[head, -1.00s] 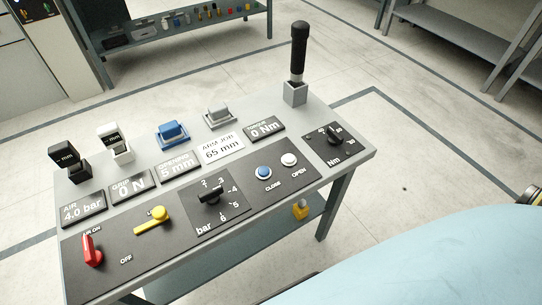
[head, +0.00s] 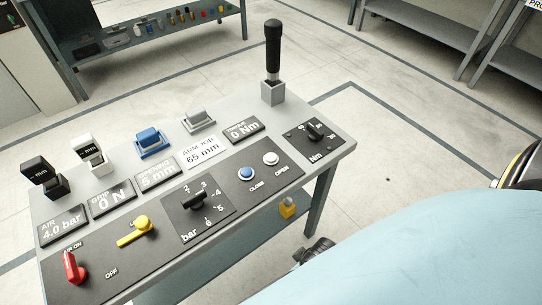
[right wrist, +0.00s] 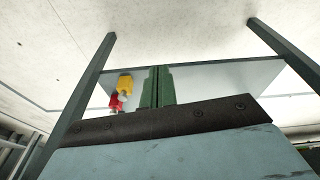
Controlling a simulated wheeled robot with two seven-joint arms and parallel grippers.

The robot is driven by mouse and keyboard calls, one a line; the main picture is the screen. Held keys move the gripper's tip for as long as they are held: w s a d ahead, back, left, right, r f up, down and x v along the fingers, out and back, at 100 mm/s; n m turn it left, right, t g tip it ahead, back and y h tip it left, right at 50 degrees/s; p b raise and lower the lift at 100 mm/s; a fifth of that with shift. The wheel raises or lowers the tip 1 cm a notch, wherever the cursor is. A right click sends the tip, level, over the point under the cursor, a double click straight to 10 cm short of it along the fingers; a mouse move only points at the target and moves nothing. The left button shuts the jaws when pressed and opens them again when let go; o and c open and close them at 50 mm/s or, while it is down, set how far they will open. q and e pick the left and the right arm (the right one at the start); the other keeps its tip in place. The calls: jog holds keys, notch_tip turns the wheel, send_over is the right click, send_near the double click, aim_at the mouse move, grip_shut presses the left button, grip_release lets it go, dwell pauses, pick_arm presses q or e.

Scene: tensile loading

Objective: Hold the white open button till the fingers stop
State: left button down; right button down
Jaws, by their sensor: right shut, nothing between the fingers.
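The white OPEN button (head: 270,158) is a round cap near the right end of the panel on the grey bench. The blue CLOSE button (head: 246,173) is to its left. The opening display (head: 156,174) reads 5 mm. Nothing touches the white button. My right gripper shows in the right wrist view (right wrist: 157,87) as two green fingers shut together with nothing between them, with the bench's lower shelf beyond. In the head view its fingers cannot be made out. My left gripper is in neither view.
A black upright handle (head: 273,47) stands at the bench's back right corner. A black Nm knob (head: 315,131), a bar dial (head: 196,201), a yellow lever (head: 137,232) and a red lever (head: 73,266) sit on the panel. The bench's lower shelf (right wrist: 215,80) holds a yellow thing (right wrist: 125,86).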

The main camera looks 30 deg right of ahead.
jog(key=w+a+r+t, duration=0.1)
jog(key=w+r, duration=0.1)
jog(key=r, duration=0.6)
jog(key=w+a+r+t, duration=0.1)
jog(key=w+r, duration=0.1)
jog(key=r, duration=0.7)
jog(key=w+a+r+n+t+y, duration=0.2)
jog(key=w+a+r+n+y, duration=0.1)
jog(key=w+r+n, duration=0.5)
jog(key=w+d+r+n+h, duration=0.1)
jog(key=w+d+r, duration=0.4)
jog(key=w+d, duration=0.7)
jog(key=shift+w+r+n+t, duration=0.2)
jog(key=shift+w+n+t, duration=0.2)
jog(key=shift+w, duration=0.5)
jog(key=shift+b, duration=0.3)
